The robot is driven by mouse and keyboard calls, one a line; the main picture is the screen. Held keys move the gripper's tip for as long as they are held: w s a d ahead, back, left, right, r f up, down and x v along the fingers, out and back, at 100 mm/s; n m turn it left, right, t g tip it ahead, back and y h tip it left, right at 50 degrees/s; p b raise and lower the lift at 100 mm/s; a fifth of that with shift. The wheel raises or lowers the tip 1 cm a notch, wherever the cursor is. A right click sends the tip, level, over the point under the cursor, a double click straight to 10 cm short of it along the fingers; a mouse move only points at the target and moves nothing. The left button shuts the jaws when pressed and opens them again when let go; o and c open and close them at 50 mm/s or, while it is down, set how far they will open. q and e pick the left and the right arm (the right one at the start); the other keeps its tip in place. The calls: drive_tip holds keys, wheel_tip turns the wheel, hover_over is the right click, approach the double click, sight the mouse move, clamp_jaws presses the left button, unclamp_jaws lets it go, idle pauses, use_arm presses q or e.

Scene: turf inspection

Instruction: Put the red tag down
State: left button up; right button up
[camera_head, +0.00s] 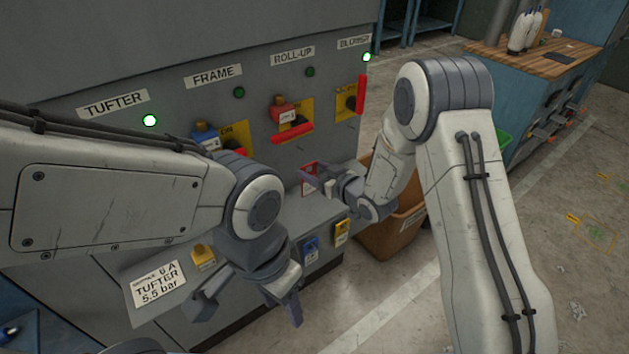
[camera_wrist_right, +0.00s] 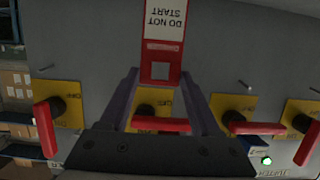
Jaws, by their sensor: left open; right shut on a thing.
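The red tag (camera_head: 308,178) is a flat red card with a white "DO NOT START" label. It shows upside down in the right wrist view (camera_wrist_right: 162,55). My right gripper (camera_head: 318,183) is shut on its end and holds it in front of the grey panel (camera_head: 330,125), above the ledge. The gripper also shows in the wrist view (camera_wrist_right: 161,76). My left gripper (camera_head: 247,300) is open and empty, low in front of the ledge (camera_head: 275,222). My left arm hides part of the panel's left side.
Blue (camera_head: 311,249) and yellow (camera_head: 341,232) items sit along the ledge, with another yellow one (camera_head: 203,257) farther left. Red handles (camera_head: 292,132) stick out from the panel. A brown bin (camera_head: 393,240) stands right of the ledge. A wooden-topped bench (camera_head: 535,53) is at the back right.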

wheel_tip(320, 180, down, 3)
drive_tip(key=shift+f, duration=0.15)
drive_tip(key=shift+f, duration=0.2)
drive_tip(key=o, duration=1.4)
